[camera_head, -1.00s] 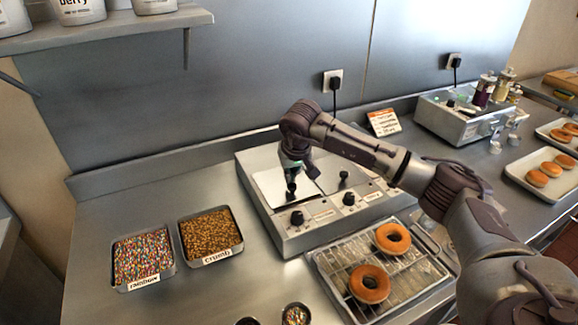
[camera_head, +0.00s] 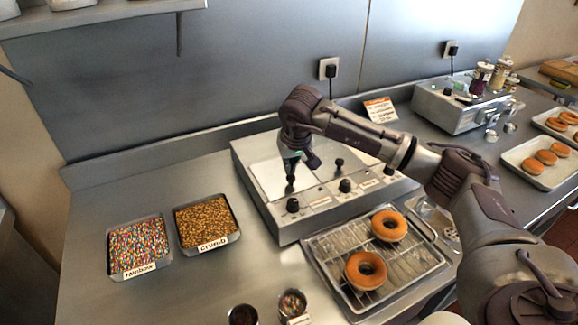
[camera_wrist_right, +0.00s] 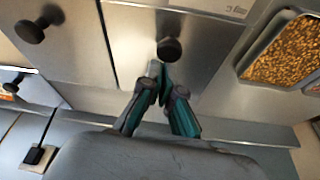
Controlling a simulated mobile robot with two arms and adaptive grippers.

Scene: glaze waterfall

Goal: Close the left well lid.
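The left well lid (camera_head: 267,180) is a pale flat metal plate on the left of the two-well glaze warmer (camera_head: 262,222). It appears to lie flat. Its small black knob (camera_head: 290,183) also shows in the right wrist view (camera_wrist_right: 169,49). My right gripper (camera_head: 291,169) is just above and behind this knob. In the wrist view its teal-sided fingers (camera_wrist_right: 160,72) come together at the tips, close to the knob but not visibly around it. I cannot tell whether they touch it. My left gripper is not in view.
The right lid's knob (camera_head: 339,163) stands beside my right arm. Dials, including the front-left one (camera_head: 292,205), line the warmer's front. A wire rack with two donuts (camera_head: 366,270) is in front. Trays of rainbow sprinkles (camera_head: 138,246) and crumb (camera_head: 206,223) stand left.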

